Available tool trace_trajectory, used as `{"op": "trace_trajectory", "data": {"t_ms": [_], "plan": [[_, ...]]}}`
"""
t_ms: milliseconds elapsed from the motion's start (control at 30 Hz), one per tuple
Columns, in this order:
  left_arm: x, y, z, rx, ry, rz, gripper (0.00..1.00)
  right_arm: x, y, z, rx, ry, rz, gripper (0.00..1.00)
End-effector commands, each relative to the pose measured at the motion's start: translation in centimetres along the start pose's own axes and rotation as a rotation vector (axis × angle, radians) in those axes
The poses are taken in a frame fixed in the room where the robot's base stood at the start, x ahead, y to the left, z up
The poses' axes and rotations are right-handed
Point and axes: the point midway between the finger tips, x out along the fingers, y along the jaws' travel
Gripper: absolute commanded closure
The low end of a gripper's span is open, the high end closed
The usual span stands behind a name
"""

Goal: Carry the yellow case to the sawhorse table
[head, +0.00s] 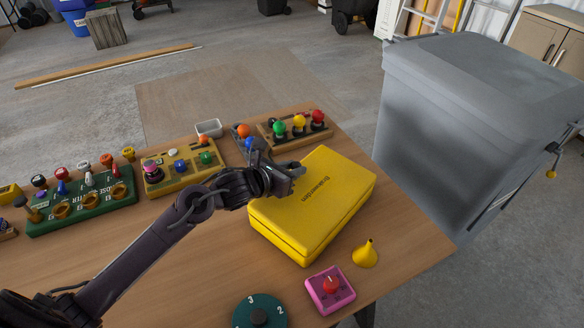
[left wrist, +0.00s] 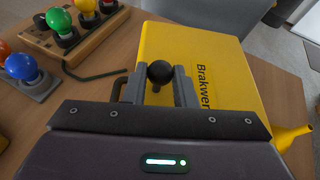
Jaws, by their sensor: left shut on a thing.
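The yellow case (head: 325,200) lies flat and closed on a wooden table (head: 190,260), near its right edge, with dark lettering on its lid. My left gripper (head: 285,178) reaches in from the left over the case's upper left edge. In the left wrist view, its fingers (left wrist: 158,92) stand either side of a dark round knob at the edge of the yellow case (left wrist: 205,60). My right gripper is not in view. I cannot tell whether this is the sawhorse table.
A yellow funnel (head: 365,254), a pink box with a red knob (head: 330,288) and a green dial (head: 259,312) sit in front of the case. Boards with coloured knobs (head: 180,167) line the table's back and left. A large grey bin (head: 470,120) stands close at the right.

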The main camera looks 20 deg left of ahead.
Motion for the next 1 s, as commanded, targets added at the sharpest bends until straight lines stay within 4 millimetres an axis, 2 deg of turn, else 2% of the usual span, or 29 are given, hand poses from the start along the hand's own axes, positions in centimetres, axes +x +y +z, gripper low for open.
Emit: {"op": "trace_trajectory", "data": {"t_ms": [167, 200, 333, 600, 733, 867, 1000], "plan": [[0.0, 0.0, 0.4, 0.001, -0.008, 0.000, 1.00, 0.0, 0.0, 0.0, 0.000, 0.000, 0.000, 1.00], [0.0, 0.0, -0.1, 0.002, 0.002, 0.000, 0.72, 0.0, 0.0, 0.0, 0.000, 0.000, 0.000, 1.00], [0.0, 0.0, -0.1, 0.002, 0.002, 0.000, 0.55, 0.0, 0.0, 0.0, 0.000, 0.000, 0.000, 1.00], [0.0, 0.0, 0.0, 0.002, 0.001, 0.000, 0.54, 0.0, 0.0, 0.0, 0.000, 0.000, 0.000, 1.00], [-0.7, 0.1, -0.1, 0.005, 0.002, 0.001, 0.54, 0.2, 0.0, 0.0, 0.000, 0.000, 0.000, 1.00], [-2.6, 0.0, -0.3, 0.008, 0.004, 0.000, 0.54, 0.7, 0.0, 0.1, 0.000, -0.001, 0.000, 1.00], [-5.6, 0.0, -0.5, 0.010, 0.006, 0.001, 0.54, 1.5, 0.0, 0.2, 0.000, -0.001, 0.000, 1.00]]}}
